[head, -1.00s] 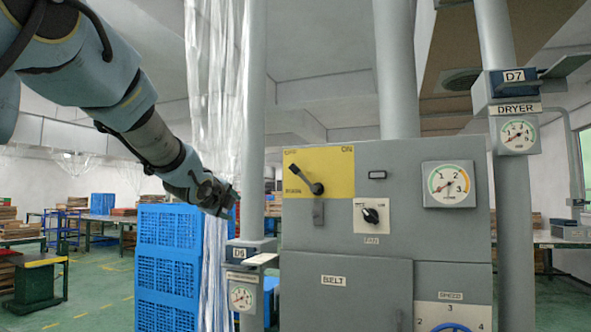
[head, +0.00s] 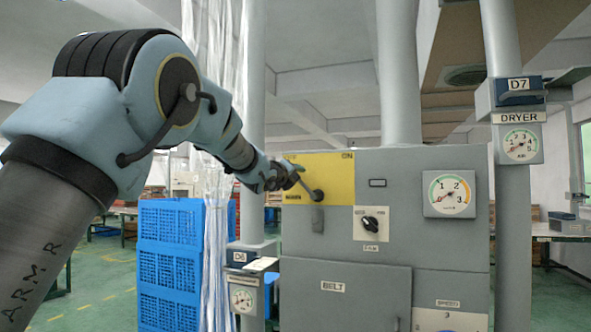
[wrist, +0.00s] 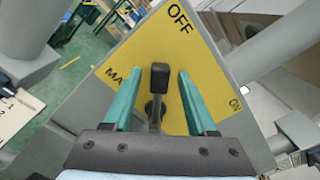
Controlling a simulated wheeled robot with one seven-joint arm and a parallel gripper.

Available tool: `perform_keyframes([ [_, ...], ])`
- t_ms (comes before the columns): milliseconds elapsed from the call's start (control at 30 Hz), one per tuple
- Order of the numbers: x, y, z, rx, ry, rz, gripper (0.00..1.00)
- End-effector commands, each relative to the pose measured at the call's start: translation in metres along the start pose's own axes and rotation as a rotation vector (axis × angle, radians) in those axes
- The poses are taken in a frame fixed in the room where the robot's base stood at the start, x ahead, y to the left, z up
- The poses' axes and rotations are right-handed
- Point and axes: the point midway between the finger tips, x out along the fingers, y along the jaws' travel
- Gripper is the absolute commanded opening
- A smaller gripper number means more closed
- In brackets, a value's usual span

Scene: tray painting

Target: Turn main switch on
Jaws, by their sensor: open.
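The main switch is a dark lever (head: 311,188) on a yellow panel (head: 337,172) marked OFF at upper left and ON at upper right. The lever tilts up and left from its pivot, toward OFF. My gripper (head: 290,172) is at the panel's left side, at the lever's handle end, and partly hides it. In the wrist view my gripper (wrist: 156,76) is open, with one teal finger on each side of the black lever handle (wrist: 159,75). Gaps show between the handle and both fingers.
The grey cabinet (head: 345,250) carries a small rotary knob (head: 371,224) and a round gauge (head: 450,194). A D6 box (head: 243,256) and blue crates (head: 170,250) stand to the left. A dryer gauge box (head: 519,143) hangs on the right pipe.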

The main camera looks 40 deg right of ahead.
Motion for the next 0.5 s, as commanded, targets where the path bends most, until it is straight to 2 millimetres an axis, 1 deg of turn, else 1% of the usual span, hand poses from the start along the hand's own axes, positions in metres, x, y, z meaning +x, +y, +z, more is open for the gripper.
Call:
perform_keyframes([
  [33, 0.0055, -0.0008, 0.0015, 0.000, 0.001, 0.002, 0.57],
  [200, 0.0139, 0.0005, 0.0000, 0.000, 0.001, 0.001, 0.57],
  [467, 0.0147, 0.0009, -0.0006, 0.000, 0.000, 0.001, 0.57],
  [500, 0.0147, 0.0009, -0.0006, 0.000, 0.000, 0.001, 0.55],
])
